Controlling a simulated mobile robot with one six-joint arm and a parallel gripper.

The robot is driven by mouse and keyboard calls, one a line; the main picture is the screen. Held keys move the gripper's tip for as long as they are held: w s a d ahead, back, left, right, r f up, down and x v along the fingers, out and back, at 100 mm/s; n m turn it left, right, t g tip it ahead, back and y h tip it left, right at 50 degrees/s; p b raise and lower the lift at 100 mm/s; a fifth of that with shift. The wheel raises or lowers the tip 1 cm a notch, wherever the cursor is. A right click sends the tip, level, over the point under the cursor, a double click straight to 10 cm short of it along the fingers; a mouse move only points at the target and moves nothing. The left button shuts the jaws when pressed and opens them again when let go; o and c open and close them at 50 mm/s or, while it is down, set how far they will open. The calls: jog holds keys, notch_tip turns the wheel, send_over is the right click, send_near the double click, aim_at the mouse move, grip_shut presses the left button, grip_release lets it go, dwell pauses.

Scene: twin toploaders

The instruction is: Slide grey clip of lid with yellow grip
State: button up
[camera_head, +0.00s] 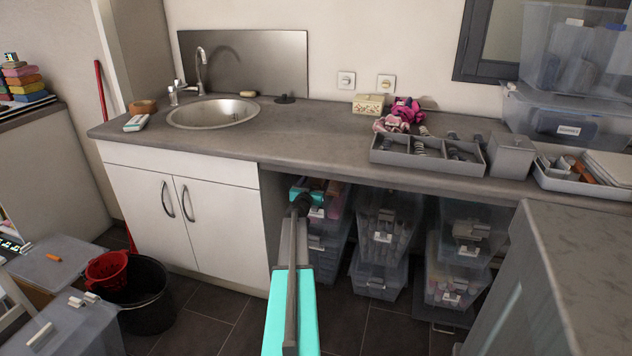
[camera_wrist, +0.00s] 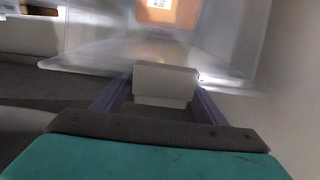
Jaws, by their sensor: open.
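In the wrist view, a pale grey block-shaped clip (camera_wrist: 165,80) sits at the rim of a clear plastic box (camera_wrist: 95,62). My gripper (camera_wrist: 160,104) is open, with one finger on either side of the clip's lower part; contact is unclear. In the head view, my gripper (camera_head: 307,192) is under the counter at the upper box of the left stack (camera_head: 324,236), and the arm hides part of that stack. I cannot make out a yellow grip on this box. An orange piece with a white label (camera_wrist: 172,12) shows beyond the clear wall.
More clear boxes (camera_head: 387,226) stand stacked to the right under the grey counter (camera_head: 320,148). A white cabinet (camera_head: 185,215) is close on the left. A grey-topped unit (camera_head: 590,260) stands at right front. A black bucket (camera_head: 148,300) is on the floor at left.

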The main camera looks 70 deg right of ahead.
jog(key=c, duration=1.5)
jog(key=shift+d+r+p, duration=0.15)
jog(key=shift+d+p, duration=0.3)
jog(key=shift+w+d+p, duration=0.1)
jog(key=shift+d+p, duration=0.35)
jog(key=shift+d, duration=0.1)
jog(key=o, duration=1.5)
jog(key=shift+a, duration=0.15)
